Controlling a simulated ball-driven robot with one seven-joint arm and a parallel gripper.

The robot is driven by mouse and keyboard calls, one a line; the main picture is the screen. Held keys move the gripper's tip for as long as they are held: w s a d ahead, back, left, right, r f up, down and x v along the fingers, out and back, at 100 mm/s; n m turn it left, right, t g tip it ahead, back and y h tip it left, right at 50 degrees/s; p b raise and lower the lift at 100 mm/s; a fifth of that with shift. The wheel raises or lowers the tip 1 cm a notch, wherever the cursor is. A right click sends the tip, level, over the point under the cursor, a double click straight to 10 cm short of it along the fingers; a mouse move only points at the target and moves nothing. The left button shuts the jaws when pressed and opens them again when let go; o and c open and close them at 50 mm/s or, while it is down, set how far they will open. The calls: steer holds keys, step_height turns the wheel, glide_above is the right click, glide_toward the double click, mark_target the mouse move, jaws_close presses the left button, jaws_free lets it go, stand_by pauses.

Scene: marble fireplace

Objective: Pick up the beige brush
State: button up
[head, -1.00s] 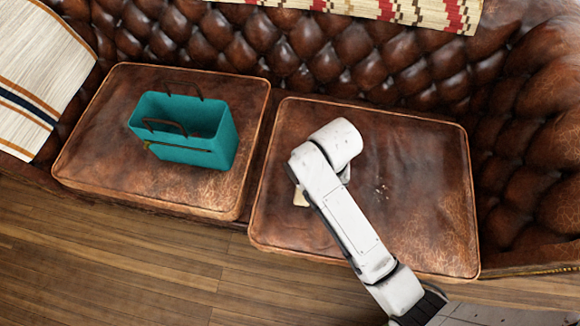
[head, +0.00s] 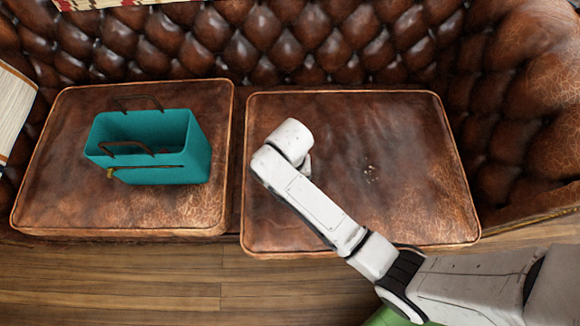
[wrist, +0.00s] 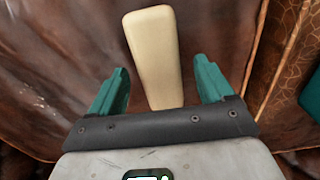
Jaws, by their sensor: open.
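The beige brush (wrist: 153,42) shows in the wrist view as a long pale block over the brown leather seat. Its near end lies between the two teal fingers of my gripper (wrist: 162,82), with a gap to the finger on each side. My gripper is open and holds nothing. In the head view my arm's white end is above the left part of the right seat cushion (head: 400,165) and hides both the brush and my fingers. I cannot tell the exact height of the fingers over the cushion.
A teal bag (head: 160,174) with brown handles stands on the left cushion (head: 60,190); its edge shows at the right of the wrist view (wrist: 312,92). The tufted sofa back (head: 300,40) rises behind. The right cushion's right half is clear. Wooden floor (head: 120,275) lies in front.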

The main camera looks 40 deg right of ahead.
step_height(320, 180, down, 2)
steer(key=c, duration=1.2)
steer(key=shift+r, duration=0.15)
